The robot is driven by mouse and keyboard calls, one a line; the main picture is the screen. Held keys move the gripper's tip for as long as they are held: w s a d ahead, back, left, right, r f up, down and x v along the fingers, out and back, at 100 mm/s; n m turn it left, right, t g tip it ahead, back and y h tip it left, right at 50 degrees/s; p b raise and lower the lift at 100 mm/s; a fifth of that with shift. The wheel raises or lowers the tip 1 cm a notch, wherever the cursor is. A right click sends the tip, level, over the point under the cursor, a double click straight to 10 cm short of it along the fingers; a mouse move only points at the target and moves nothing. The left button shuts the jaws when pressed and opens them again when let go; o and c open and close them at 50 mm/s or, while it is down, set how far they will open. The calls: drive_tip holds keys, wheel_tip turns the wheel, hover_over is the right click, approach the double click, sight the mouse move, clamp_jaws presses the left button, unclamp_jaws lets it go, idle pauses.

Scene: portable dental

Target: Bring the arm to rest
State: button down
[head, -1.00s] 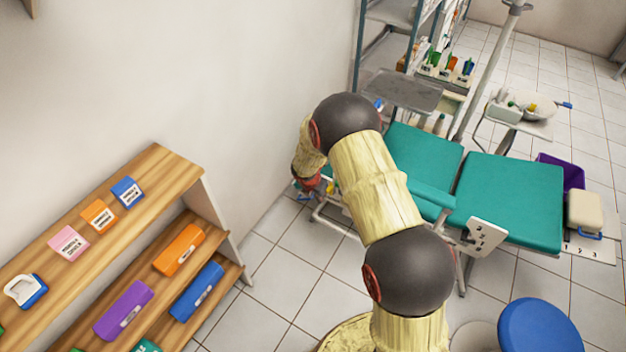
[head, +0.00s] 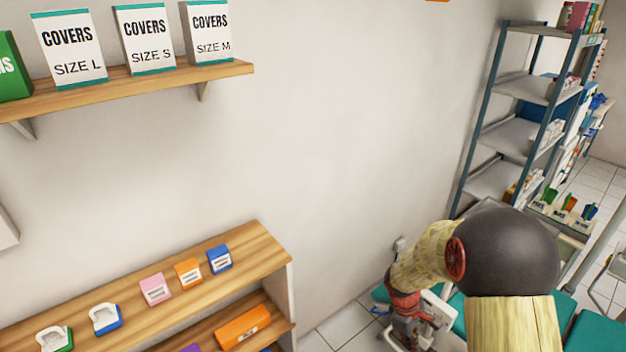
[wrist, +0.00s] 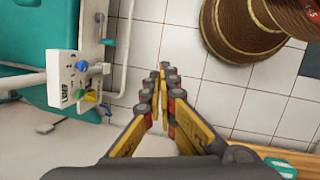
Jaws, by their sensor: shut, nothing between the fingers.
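My arm shows at the lower right of the head view, its dark joint and pale yellow links bent over the teal dental chair (head: 590,333). My gripper (head: 408,343) hangs at the arm's end near the bottom edge there, partly cut off. In the wrist view my gripper (wrist: 164,72) has its fingertips together with nothing between them. It points over the white tiled floor, and the fingers touch no object that I can see.
A wooden shelf (head: 150,272) with small boxes stands at the lower left. A wall shelf (head: 130,88) holds cover boxes. A metal rack (head: 520,85) stands at right. The wrist view shows a white panel with coloured knobs (wrist: 80,75) left of the fingers and a brown round base (wrist: 243,30).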

drive_tip(key=s+a+r+m+t+y, duration=0.1)
drive_tip(key=s+a+r+m+t, duration=0.1)
drive_tip(key=s+r, duration=0.4)
drive_tip(key=s+a+r+m+t+y, duration=0.1)
drive_tip(key=s+a+r+m, duration=0.3)
drive_tip(key=r, duration=1.1)
drive_tip(key=s+a+r+m+t+y, duration=0.1)
drive_tip(key=s+a+r+m+t, duration=0.2)
drive_tip(key=s+r, duration=0.6)
wheel_tip(320, 180, up, 3)
drive_tip(key=shift+s+a+f+m+t, duration=0.2)
drive_tip(key=shift+s+m+t, duration=0.1)
drive_tip(key=shift+s+m, duration=0.1)
